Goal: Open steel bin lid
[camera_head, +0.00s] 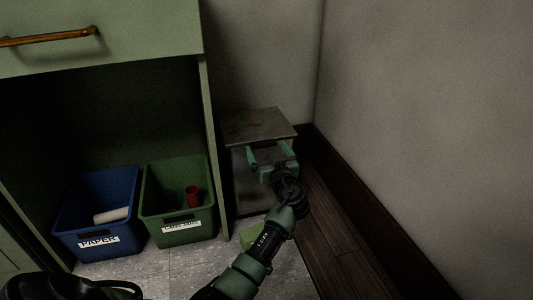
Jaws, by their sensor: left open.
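The steel bin (245,187) stands in the corner, to the right of the green cabinet. Its flat grey lid (257,122) is down and has a rusty brown mark on top. My left gripper (267,150) is open and empty, with its green fingers at the front edge of the lid in the picture. I cannot tell whether the fingers touch the lid or the bin. My gripper and forearm hide part of the bin's front. My right gripper is not in view.
The green cabinet (160,35) has a brass handle. Below it are a blue PAPER bin (97,222) with a white roll and a green bin (180,232) with a red cup. A light green item (252,236) lies by my forearm. Walls close in behind and right.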

